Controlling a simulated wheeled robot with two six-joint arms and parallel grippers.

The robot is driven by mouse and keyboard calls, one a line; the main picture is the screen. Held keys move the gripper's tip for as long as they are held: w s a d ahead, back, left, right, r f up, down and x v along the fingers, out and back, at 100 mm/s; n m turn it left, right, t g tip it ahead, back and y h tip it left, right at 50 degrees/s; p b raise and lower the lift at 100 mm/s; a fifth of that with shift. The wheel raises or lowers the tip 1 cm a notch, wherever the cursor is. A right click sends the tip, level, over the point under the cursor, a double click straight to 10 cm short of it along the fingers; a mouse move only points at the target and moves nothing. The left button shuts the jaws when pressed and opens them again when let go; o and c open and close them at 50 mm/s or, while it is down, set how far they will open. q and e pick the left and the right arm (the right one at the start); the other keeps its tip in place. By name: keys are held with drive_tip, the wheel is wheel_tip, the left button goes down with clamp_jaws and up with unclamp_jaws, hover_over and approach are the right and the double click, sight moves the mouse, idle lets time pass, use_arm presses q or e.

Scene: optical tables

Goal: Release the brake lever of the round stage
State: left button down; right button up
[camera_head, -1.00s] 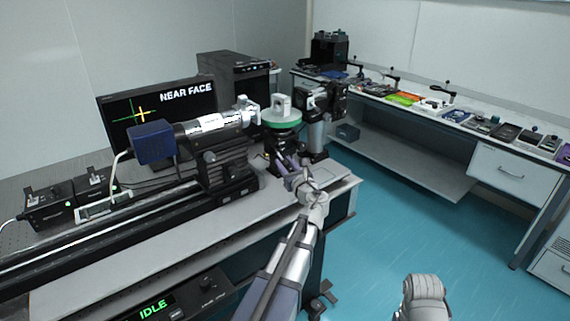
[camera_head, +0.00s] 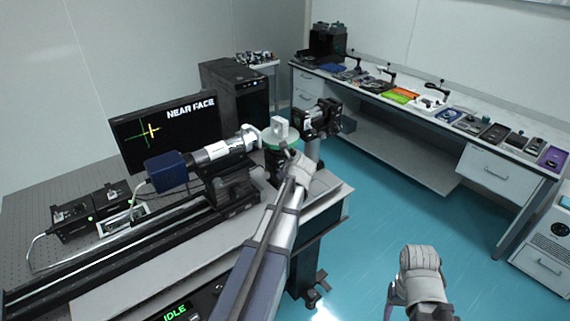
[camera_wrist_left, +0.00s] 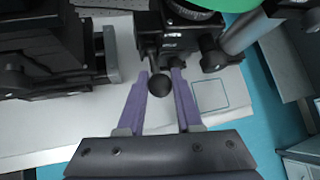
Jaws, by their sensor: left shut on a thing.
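The round stage (camera_head: 270,150) has a green top with a white block (camera_head: 280,127) on it, at the table's right end in the head view. Its green rim (camera_wrist_left: 232,4) and black body (camera_wrist_left: 172,40) show at the top of the left wrist view. The brake lever (camera_wrist_left: 159,86), with a round black knob, points down from the stage. My left gripper (camera_wrist_left: 160,74) is shut on the lever, with a purple finger on either side of the knob. In the head view my left arm hides the lever. My right gripper (camera_head: 389,300) is low on the right, away from the table; its jaws are unclear.
A camera tube with a blue body (camera_head: 166,171) stands on a rail left of the stage. A black optical mount (camera_head: 321,119) stands just right of the stage. A monitor (camera_head: 165,130) reads NEAR FACE. A side bench (camera_head: 440,175) runs along the right; blue floor is free between.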

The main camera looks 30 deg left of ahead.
use_arm(q)
drive_tip(key=shift+w+a+r+n+g+h+p, duration=0.15)
drive_tip(key=shift+r+g+h+p, duration=0.25)
drive_tip(key=shift+h+p, duration=0.5)
drive_tip(key=shift+a+r+n+g+h+p, duration=0.25)
drive_tip(key=shift+r+h+p, duration=0.2)
drive_tip(key=shift+p, duration=0.75)
drive_tip(key=shift+f, duration=0.1)
drive_tip(key=c, duration=0.6)
unclamp_jaws()
drive_tip(key=p+v, duration=0.6)
drive_tip(key=v, duration=0.2)
drive_tip(key=shift+p, duration=0.3)
drive_tip(key=shift+w, duration=0.1)
